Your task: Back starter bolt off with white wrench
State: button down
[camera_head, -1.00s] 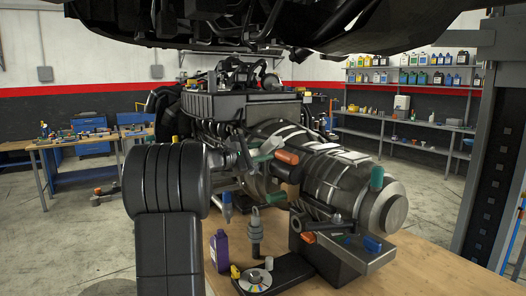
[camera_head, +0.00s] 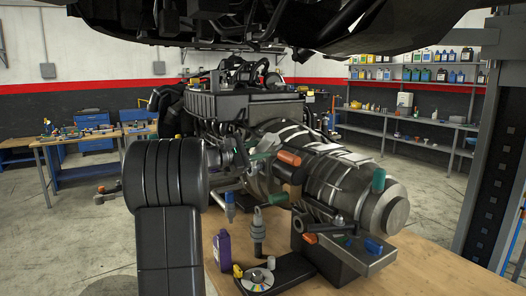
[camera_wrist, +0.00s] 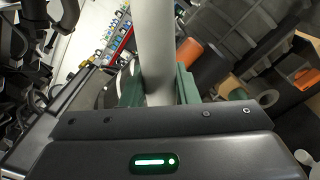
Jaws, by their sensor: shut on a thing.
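My gripper (camera_wrist: 158,88), with green fingers, is shut on the pale grey-white wrench (camera_wrist: 155,40) in the wrist view. The wrench's shaft runs up out of the frame, so its working end is not visible there. In the head view my gripper (camera_head: 268,146) is beside the engine (camera_head: 248,105), close to a black cylindrical part with an orange end (camera_head: 288,158). That orange end also shows in the wrist view (camera_wrist: 189,50), right of the wrench. I cannot make out the starter bolt or whether the wrench touches it.
A wooden table (camera_head: 420,275) stands beneath the engine's silver gearbox (camera_head: 335,185). A purple bottle (camera_head: 222,250), a dark upright tool (camera_head: 258,232) and a black tray (camera_head: 280,278) are on it. A dark vehicle underside hangs overhead. A grey post (camera_head: 485,150) stands at right.

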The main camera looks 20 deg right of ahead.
jog(key=shift+s+a+b, duration=0.2)
jog(key=shift+a+b, duration=0.05)
jog(key=shift+a, duration=1.1)
jog(key=shift+s+a+b, duration=0.2)
jog(key=shift+a+b, duration=0.05)
jog(key=shift+a, duration=1.1)
jog(key=s+f+m+b, duration=0.3)
jog(key=f+m+b, duration=0.4)
jog(key=b, duration=1.2)
jog(key=shift+s+d+f, duration=0.3)
jog(key=shift+f, duration=0.4)
